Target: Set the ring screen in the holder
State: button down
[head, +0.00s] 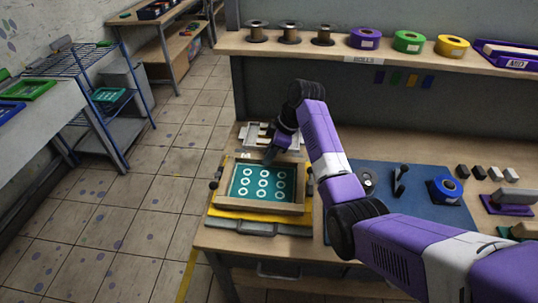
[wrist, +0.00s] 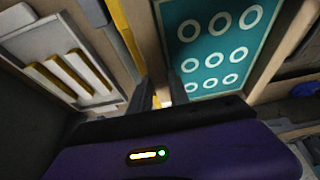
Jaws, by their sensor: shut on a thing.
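The ring screen (head: 262,183) is a teal panel with white rings in a wooden frame, and it also shows in the wrist view (wrist: 215,60). My gripper (head: 270,158) is shut on the back edge of its frame; in the wrist view my fingers (wrist: 161,92) straddle that edge. The screen lies about level over the yellow base of the holder (head: 228,217), which has dark knobs at both sides and a grey bar in front. I cannot tell whether the frame touches the holder. My arm hides part of the right side.
A pale rack with yellow strips (wrist: 72,68) stands behind the screen. A shelf (head: 400,56) with spools and coloured rolls runs along the back. The floor on the left is open.

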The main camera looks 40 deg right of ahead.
jog(key=shift+f, duration=0.35)
jog(key=shift+f, duration=0.1)
jog(key=shift+f, duration=0.3)
jog(key=c, duration=1.2)
grip_release()
jog(key=shift+c, duration=0.2)
jog(key=shift+d+r, duration=0.1)
jog(key=shift+r, duration=0.55)
jog(key=p+v, duration=0.1)
jog(key=v, duration=1)
jog(key=shift+s+r, duration=0.2)
jog(key=shift+r, duration=0.05)
